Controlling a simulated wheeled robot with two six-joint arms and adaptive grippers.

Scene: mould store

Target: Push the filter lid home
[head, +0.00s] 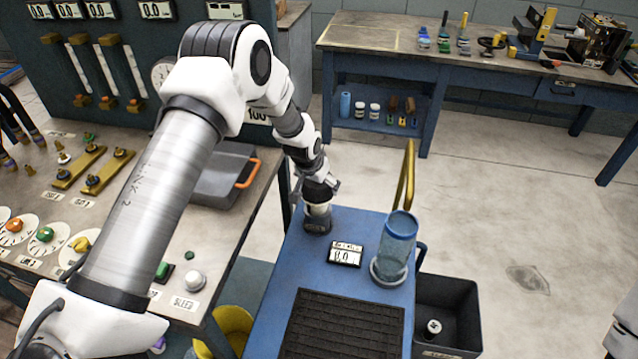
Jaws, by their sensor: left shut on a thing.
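My left gripper (319,196) reaches down to the back left corner of the blue cart top. It is shut on a pale round piece, which looks like the filter lid (318,209). The lid sits over a short dark round housing (317,224) standing on the cart. The gripper hides much of the lid, and I cannot tell whether a gap is left between lid and housing. My right gripper is out of view.
The blue cart (265,325) also carries a small display (346,254), a clear blue cylinder (400,238) in a grey ring, and a dark ribbed mat (343,325). A black bin (450,300) stands right of it. A workbench (450,58) stands behind; the floor between is open.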

